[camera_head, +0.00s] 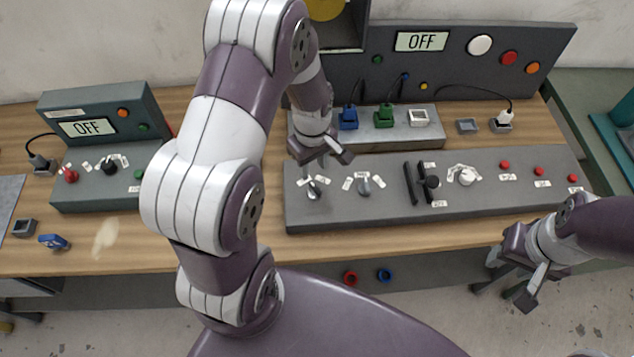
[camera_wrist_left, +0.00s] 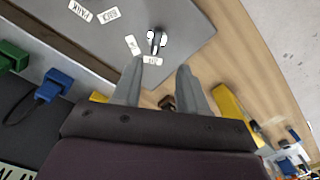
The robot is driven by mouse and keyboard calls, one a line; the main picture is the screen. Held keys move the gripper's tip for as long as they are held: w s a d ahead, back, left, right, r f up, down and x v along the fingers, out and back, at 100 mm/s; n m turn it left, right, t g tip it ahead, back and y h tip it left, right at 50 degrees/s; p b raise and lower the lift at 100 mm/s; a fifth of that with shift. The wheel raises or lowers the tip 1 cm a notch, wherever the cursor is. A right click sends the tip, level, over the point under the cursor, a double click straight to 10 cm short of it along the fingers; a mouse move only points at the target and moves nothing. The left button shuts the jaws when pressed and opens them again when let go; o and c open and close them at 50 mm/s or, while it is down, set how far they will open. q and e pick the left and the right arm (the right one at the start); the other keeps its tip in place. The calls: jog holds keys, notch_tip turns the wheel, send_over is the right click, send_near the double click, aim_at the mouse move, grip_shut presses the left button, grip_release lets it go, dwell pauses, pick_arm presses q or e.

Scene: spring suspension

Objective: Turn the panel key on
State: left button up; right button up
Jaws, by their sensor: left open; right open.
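A silver key-like switch (camera_head: 313,188) stands at the left end of the long grey control panel (camera_head: 450,207), with small white labels around it. It also shows in the left wrist view (camera_wrist_left: 157,38), just beyond my fingertips. My left gripper (camera_head: 325,157) is open and empty, over the panel near this switch and apart from it. Its two fingers also show in the left wrist view (camera_wrist_left: 160,67). My right gripper (camera_head: 507,288) is open and empty, in front of the table edge at the lower right.
A silver lever (camera_head: 365,184), black sliders (camera_head: 411,183), a white knob (camera_head: 466,176) and red buttons (camera_head: 505,165) share the panel. Behind stand blue (camera_head: 348,118) and green (camera_head: 384,117) plugs and an OFF display (camera_head: 422,41). A smaller box (camera_head: 105,185) stands left.

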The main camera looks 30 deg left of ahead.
aim_at(316, 188)
pick_arm(q)
jog(key=f, duration=0.3)
jog(key=f+p, duration=0.1)
jog(key=f, duration=0.5)
jog(key=shift+w+d+p, duration=0.3)
jog(key=shift+d+p, duration=0.05)
jog(key=shift+d, duration=0.05)
jog(key=shift+s+a+f, duration=0.15)
jog(key=shift+a+f, duration=0.05)
jog(key=shift+f, duration=0.15)
jog(key=shift+d, duration=0.15)
grip_shut()
